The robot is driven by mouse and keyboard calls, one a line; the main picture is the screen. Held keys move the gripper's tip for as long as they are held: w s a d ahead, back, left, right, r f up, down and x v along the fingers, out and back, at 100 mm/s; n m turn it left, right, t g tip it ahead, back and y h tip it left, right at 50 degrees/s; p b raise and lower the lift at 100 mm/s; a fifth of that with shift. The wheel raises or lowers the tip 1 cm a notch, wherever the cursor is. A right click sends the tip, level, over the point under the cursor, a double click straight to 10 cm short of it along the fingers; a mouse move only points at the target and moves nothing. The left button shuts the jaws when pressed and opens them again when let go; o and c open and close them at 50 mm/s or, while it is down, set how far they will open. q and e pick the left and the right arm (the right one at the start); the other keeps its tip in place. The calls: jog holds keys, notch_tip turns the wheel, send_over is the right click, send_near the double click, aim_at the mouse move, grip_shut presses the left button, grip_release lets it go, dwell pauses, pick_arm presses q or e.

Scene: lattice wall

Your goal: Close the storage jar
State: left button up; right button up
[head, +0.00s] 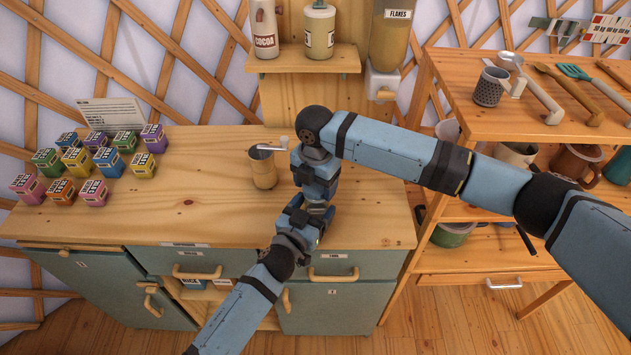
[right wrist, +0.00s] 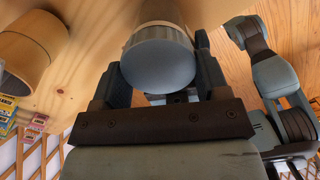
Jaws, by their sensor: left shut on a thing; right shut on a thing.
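The storage jar shows in the right wrist view as a pale body (right wrist: 160,12) with a round, smooth grey lid (right wrist: 157,66) at its near end. My right gripper (right wrist: 160,78) has a finger on each side of the lid and is shut on it. In the head view my right gripper (head: 318,190) points down above the counter, and my left gripper (head: 308,212) meets it from the front left, shut. The arms hide the jar there. What the left fingers grip is hidden, probably the jar's body. Whether the lid is fully seated cannot be told.
A wooden cup with a metal scoop (head: 262,172) stands just left of the grippers. Several coloured boxes (head: 77,160) stand on the counter's left (head: 190,210). Shelves with utensils (head: 455,100) stand at right. Dispensers hang behind. The counter's middle left is clear.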

jog(key=shift+f, duration=0.25)
pick_arm(q)
jog(key=c, duration=0.4)
jog(key=shift+c, duration=0.2)
pick_arm(e)
jog(key=m, duration=0.3)
jog(key=shift+a+m, duration=0.15)
jog(key=shift+m, duration=0.25)
jog(key=m, duration=0.4)
jog(key=shift+w+m, duration=0.1)
jog(key=shift+m, duration=0.3)
jog(key=m, duration=0.4)
jog(key=shift+w+f+m, duration=0.1)
jog(key=shift+m, duration=0.2)
jog(key=shift+o, duration=0.2)
jog(key=m, duration=0.5)
jog(key=shift+w, duration=0.2)
pick_arm(q)
jog(key=shift+s+d, duration=0.1)
pick_arm(e)
jog(key=o, duration=0.9)
